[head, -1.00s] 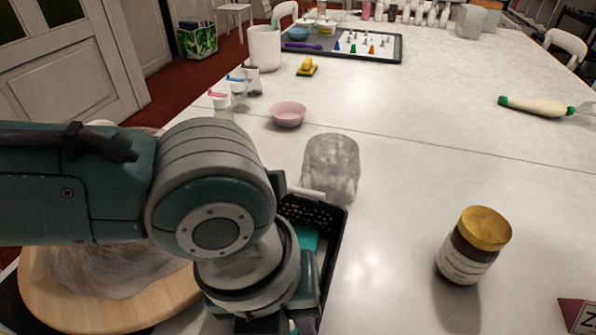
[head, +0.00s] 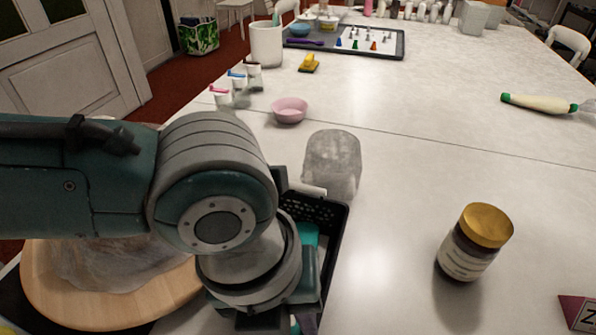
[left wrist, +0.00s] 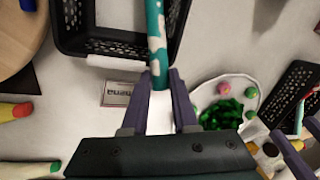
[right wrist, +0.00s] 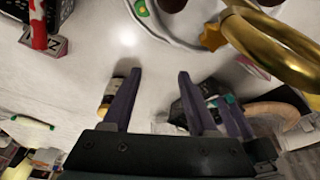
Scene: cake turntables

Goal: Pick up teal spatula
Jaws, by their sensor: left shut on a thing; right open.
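The teal spatula (left wrist: 155,32), spotted with white, runs up from between the fingers of my left gripper (left wrist: 160,82) in the left wrist view. The left gripper is shut on it, near the black basket (left wrist: 92,43). In the head view, a teal patch (head: 308,235) shows beside my left wrist, inside the outline of the black basket (head: 336,225); my arm hides most of the rest. My right gripper (right wrist: 159,76) is open and empty in the right wrist view and is not seen in the head view.
A gold-lidded jar (head: 473,243) stands right of the basket. A cloudy, upturned-looking glass (head: 332,163) stands just behind the basket, with a pink bowl (head: 290,110) beyond. A round wooden board (head: 110,305) lies at left. The table's middle right is mostly clear.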

